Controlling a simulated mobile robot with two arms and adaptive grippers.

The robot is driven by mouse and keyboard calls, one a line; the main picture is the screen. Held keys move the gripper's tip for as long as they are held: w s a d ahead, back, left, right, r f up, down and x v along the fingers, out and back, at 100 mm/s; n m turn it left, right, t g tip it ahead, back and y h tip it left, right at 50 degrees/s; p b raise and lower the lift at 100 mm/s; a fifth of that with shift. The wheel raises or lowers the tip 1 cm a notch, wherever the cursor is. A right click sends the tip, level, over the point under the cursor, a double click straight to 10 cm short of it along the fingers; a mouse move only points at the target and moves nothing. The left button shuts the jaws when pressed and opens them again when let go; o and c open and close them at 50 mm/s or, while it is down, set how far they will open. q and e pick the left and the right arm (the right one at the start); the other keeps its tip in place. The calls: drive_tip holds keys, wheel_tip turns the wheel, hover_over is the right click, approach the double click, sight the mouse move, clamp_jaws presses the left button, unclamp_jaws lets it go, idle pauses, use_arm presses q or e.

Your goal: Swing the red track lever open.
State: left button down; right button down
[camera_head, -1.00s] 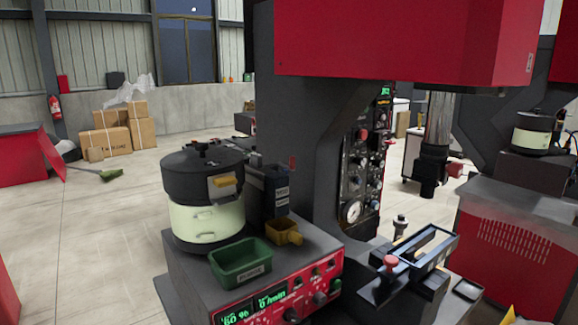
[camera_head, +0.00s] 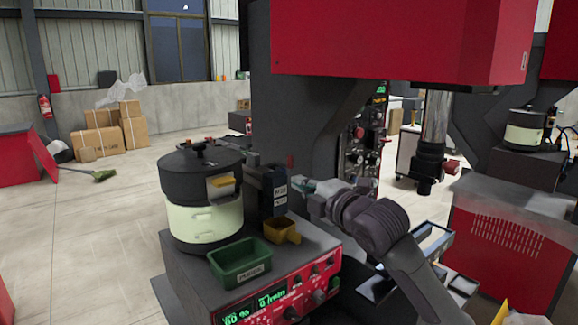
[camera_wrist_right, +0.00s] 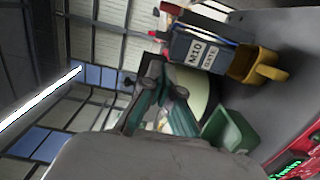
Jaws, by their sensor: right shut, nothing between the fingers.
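The red lever (camera_head: 291,161) is a small upright red piece at the back of the dark box labelled M10 (camera_head: 280,191), beside the bowl feeder. In the right wrist view a red piece (camera_wrist_right: 171,9) shows at the top end of the same box (camera_wrist_right: 196,53); I cannot tell its exact pose. My right gripper (camera_head: 301,187) is shut and empty, just right of the box and below the lever's tip in the head view. In the wrist view its fingers (camera_wrist_right: 156,80) point toward the bowl and box. No contact with the lever is visible. My left gripper is not in view.
The black and cream bowl feeder (camera_head: 205,220) stands left of the box. A green tray (camera_head: 240,274) and a yellow scoop-like bin (camera_head: 282,231) sit in front. The dark machine column (camera_head: 300,110) rises close behind my right gripper. The red control panel (camera_head: 290,290) is at the front.

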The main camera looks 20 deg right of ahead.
sight(288, 165)
drive_tip(key=shift+r, duration=0.15)
drive_tip(key=w+p, duration=0.5)
drive_tip(key=w, duration=0.6)
drive_tip(key=shift+w+r, duration=0.1)
drive_tip(key=shift+w+d+p, duration=0.15)
drive_tip(key=shift+d+p, duration=0.2)
drive_tip(key=shift+d, duration=0.2)
drive_tip(key=shift+w+a, duration=0.1)
drive_tip(key=shift+a, duration=0.05)
